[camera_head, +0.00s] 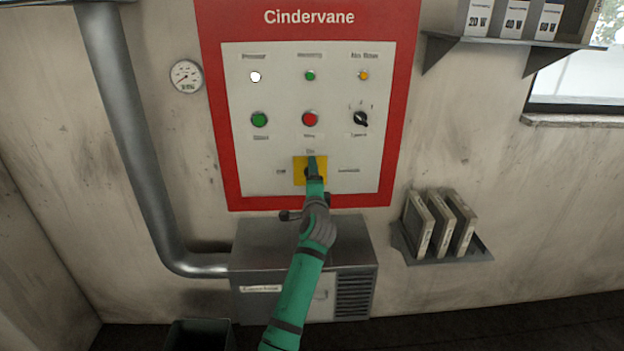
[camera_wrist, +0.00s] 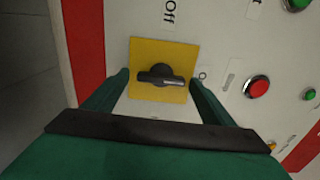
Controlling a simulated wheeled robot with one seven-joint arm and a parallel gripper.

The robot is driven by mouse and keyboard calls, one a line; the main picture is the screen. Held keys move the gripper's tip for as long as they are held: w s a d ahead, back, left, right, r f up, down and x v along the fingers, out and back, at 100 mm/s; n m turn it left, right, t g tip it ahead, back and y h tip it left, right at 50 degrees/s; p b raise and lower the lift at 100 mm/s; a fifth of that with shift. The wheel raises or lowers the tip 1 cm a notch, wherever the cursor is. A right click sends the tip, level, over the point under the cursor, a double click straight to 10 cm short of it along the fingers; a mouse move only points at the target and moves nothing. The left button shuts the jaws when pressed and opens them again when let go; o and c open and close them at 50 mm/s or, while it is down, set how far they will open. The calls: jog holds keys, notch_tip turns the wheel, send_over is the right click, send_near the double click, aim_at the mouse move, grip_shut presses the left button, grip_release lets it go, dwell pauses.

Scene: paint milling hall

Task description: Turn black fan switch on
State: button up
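The black rotary switch (camera_wrist: 161,78) sits on a yellow square plate (camera_wrist: 142,48) on the panel. In the wrist view, its handle lies roughly left to right, in line with a partly hidden label beginning with "O" on the right. The "Off" label (camera_wrist: 168,12) is above the plate. My gripper (camera_wrist: 160,82) is open, its fingers on either side of the plate, and nothing is between them but the view of the switch. I cannot tell whether they touch the panel.
The red-framed Cindervane panel (camera_head: 228,150) also holds a second black selector (camera_head: 360,119), a green button (camera_head: 259,120), a red button (camera_head: 310,118) and lamps; the Power lamp (camera_head: 255,77) is white. A grey metal box (camera_head: 255,262) stands below. A shelf with slabs (camera_head: 445,245) is at right.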

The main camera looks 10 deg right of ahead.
jog(key=shift+s, duration=0.1)
jog(key=s+a, duration=0.1)
jog(key=s, duration=0.9)
jog(key=shift+s+a, duration=0.25)
jog(key=shift+a, duration=0.15)
jog(key=shift+f, duration=0.1)
jog(key=s+a+f+n+g, duration=0.1)
jog(key=s+a+f+n, duration=0.2)
jog(key=s+f+n, duration=1.65)
jog(key=s+a+f+m+y, duration=0.1)
jog(key=s+a+f, duration=0.15)
jog(key=s, duration=0.55)
jog(key=s+a+f+m, duration=0.15)
jog(key=s+f, duration=0.25)
jog(key=s, duration=0.4)
jog(key=s+a+f+y, duration=0.1)
jog(key=s+a+f, duration=0.15)
jog(key=s, duration=0.65)
jog(key=s+a+r+n, duration=0.1)
jog(key=s+a+r, duration=0.1)
jog(key=s, duration=0.6)
jog(key=s+a+r+n+g, duration=0.1)
jog(key=s+a+n, duration=0.1)
jog(key=s+a, duration=0.3)
jog(key=s, duration=0.3)
jog(key=shift+s+r+y, duration=0.3)
jog(key=shift+r+y, duration=0.05)
jog(key=shift+y, duration=0.05)
